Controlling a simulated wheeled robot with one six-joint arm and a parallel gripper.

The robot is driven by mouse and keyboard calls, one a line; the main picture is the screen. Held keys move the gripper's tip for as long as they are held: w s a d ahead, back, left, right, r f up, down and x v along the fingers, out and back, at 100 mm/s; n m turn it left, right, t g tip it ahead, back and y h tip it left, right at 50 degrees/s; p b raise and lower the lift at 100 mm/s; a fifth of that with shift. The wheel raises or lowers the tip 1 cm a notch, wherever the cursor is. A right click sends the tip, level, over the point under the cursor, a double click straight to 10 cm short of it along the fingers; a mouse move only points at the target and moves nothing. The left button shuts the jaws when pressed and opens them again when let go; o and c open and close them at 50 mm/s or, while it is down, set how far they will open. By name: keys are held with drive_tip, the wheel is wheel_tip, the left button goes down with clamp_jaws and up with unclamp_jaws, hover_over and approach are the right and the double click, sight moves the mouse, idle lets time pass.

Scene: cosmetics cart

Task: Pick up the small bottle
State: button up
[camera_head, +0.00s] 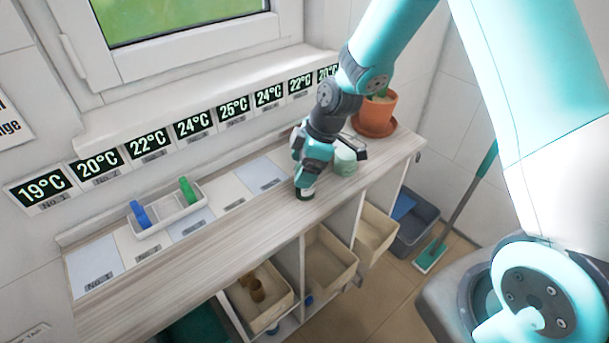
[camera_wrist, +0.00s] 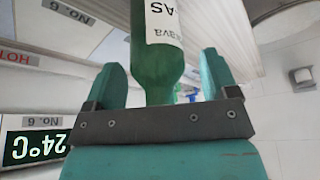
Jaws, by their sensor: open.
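The small bottle (camera_wrist: 163,55) is green with a white label and fills the middle of the wrist view. My gripper (camera_wrist: 163,72) is open, with one teal finger on each side of the bottle. Small gaps show between the fingers and the glass. In the head view my gripper (camera_head: 306,176) is low over the wooden shelf top, pointing down. A dark base with a pale band (camera_head: 305,193) shows just under it and seems to be the bottle's lower part, standing on the shelf. The rest is hidden by my gripper.
A pale green round container (camera_head: 345,160) stands close to the right of my gripper. A terracotta pot (camera_head: 376,115) is behind it. A white tray (camera_head: 160,232) with blue and green items is at left. Temperature signs line the wall. The shelf's front edge is near.

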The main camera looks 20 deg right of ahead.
drive_tip(key=shift+f, duration=0.1)
drive_tip(key=shift+c, duration=0.5)
drive_tip(key=c, duration=0.9)
drive_tip(key=shift+c, duration=0.2)
